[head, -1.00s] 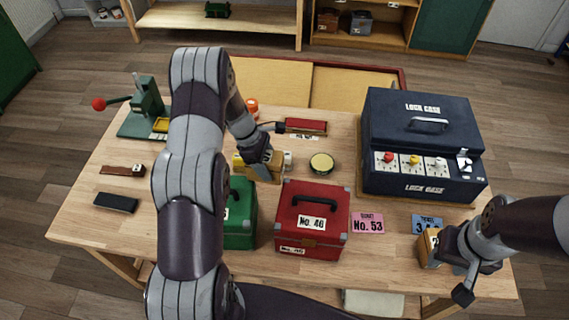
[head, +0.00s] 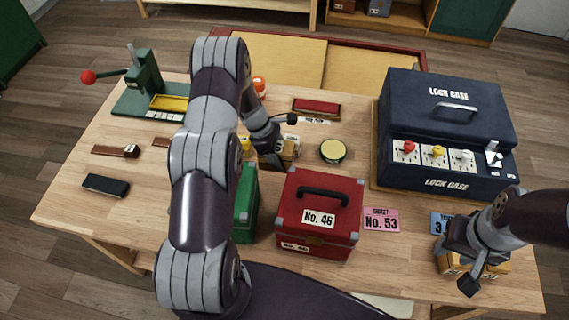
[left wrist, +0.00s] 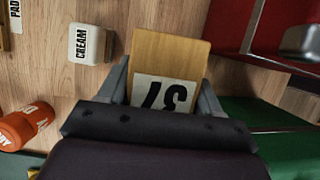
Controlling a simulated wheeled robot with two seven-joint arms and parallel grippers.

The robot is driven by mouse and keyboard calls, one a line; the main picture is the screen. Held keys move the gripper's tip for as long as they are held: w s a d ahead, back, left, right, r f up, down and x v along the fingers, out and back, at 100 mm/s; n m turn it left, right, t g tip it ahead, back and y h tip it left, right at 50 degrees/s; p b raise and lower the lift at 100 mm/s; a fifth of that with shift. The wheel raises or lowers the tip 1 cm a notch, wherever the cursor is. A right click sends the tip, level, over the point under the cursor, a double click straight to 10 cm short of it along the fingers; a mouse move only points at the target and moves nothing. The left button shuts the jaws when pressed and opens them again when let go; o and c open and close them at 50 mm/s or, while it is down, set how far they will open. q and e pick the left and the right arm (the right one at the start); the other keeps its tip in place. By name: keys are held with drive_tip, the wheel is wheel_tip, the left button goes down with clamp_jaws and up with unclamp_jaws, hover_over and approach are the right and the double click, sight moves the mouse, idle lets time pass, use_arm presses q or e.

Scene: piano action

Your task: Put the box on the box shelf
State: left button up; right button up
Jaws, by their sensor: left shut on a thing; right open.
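A red box labelled No. 46 (head: 317,215) stands upright near the table's front, handle on top; part of it also shows in the left wrist view (left wrist: 233,30). A green box (head: 246,205) stands left of it, partly hidden by my left arm. My left gripper (head: 277,157) is beyond the boxes, shut on a wooden block (left wrist: 170,58) with a white number label that appears upside down. My right gripper (head: 470,262) is open at the front right, over another wooden block (head: 492,269); I cannot tell whether they touch. I cannot identify the box shelf for certain.
A dark blue lock case (head: 445,120) fills the right rear of the table. Pink (head: 381,220) and blue tickets lie before it. A green press with a red knob (head: 88,77) stands back left. A cream block (left wrist: 88,44) and orange bottle (left wrist: 28,125) are near my left gripper.

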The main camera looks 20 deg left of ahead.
use_arm(q)
drive_tip(key=f, duration=0.1)
drive_tip(key=f+p, duration=0.1)
drive_tip(key=f, duration=0.3)
drive_tip(key=shift+s+f, duration=0.2)
drive_tip(key=shift+s, duration=0.05)
drive_tip(key=shift+w+f, duration=0.2)
drive_tip(key=shift+f, duration=0.2)
drive_tip(key=shift+s, duration=0.1)
drive_tip(key=shift+f, duration=0.2)
drive_tip(key=o, duration=1.2)
drive_tip(key=shift+r, duration=0.1)
